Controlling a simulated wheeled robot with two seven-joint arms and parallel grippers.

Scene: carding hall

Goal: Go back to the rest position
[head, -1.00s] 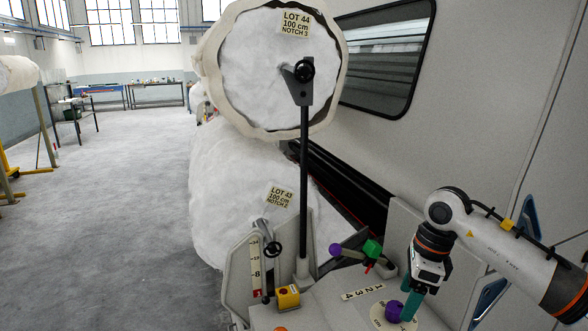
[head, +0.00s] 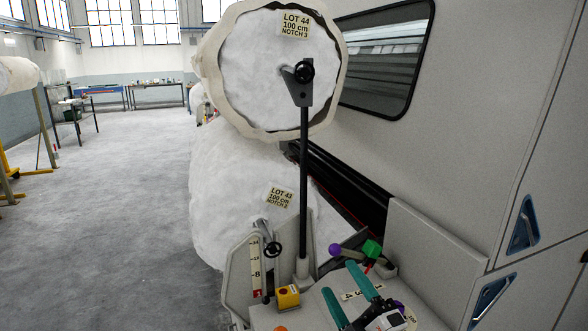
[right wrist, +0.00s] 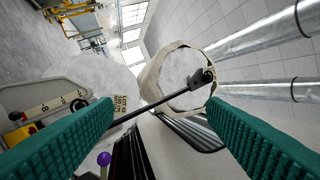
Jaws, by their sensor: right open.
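My right gripper (head: 337,277) is open and empty at the bottom of the head view, above the machine's front panel. Its two teal fingers stand wide apart, with nothing between them, in the right wrist view (right wrist: 160,104). The purple dial knob (head: 400,306) on the panel is mostly hidden behind this gripper. My left gripper is in neither view.
The upright black rod (head: 304,190), a yellow box (head: 287,296) and large white rolls (head: 240,190) are nearby. Open floor (head: 110,220) lies left.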

